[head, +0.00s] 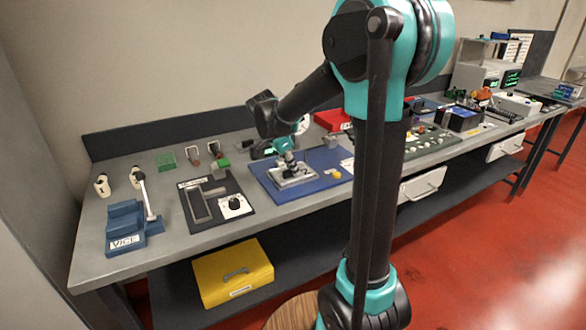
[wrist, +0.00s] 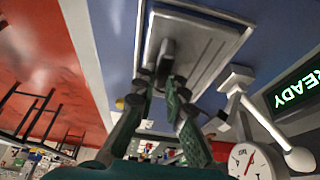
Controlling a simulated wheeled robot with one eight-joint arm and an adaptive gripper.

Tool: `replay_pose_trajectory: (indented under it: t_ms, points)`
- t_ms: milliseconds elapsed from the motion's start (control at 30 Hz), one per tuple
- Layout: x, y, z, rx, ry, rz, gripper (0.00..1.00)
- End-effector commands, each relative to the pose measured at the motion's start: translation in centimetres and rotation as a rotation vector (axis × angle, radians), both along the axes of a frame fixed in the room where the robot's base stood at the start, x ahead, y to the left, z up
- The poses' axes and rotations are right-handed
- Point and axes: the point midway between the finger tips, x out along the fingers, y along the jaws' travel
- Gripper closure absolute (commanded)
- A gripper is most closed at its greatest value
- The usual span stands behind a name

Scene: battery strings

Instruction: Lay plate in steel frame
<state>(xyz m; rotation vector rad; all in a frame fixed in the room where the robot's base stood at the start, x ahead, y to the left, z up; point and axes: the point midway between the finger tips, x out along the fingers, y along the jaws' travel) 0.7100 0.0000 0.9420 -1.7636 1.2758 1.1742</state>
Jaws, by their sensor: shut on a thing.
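A grey plate (wrist: 205,42) with a dark upright grip (wrist: 167,55) shows in the wrist view. My gripper (wrist: 163,85) is shut on that grip. The pale steel frame (wrist: 249,30) edges the plate there; whether the plate rests in it or hovers just above cannot be told. In the head view my gripper (head: 286,156) points down over the steel frame (head: 306,178) on a blue mat (head: 328,181). The plate and frame blend together there, and my gripper hides part of them.
A black mat with a grey bracket (head: 197,205) lies to the left, beyond it a blue vise (head: 124,230). A red box (head: 333,120) stands behind. In the wrist view, a gauge (wrist: 248,160), a white-knobbed lever (wrist: 299,159) and a READY display (wrist: 295,91) are close.

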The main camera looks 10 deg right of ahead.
Motion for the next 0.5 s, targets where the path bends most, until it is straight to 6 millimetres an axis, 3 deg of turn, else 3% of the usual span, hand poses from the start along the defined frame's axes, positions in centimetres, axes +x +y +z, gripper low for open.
replay_pose_trajectory:
  t_ms: [67, 100, 233, 500]
  points:
    - [0.01, -0.01, -0.21, 0.000, 0.000, 0.000, 1.00]
    - [0.01, 0.00, -0.22, 0.000, 0.000, 0.000, 0.85]
    - [0.00, 0.01, -0.20, 0.000, 0.000, 0.000, 0.69]
    - [-0.01, 0.00, -0.17, 0.000, 0.000, 0.000, 0.68]
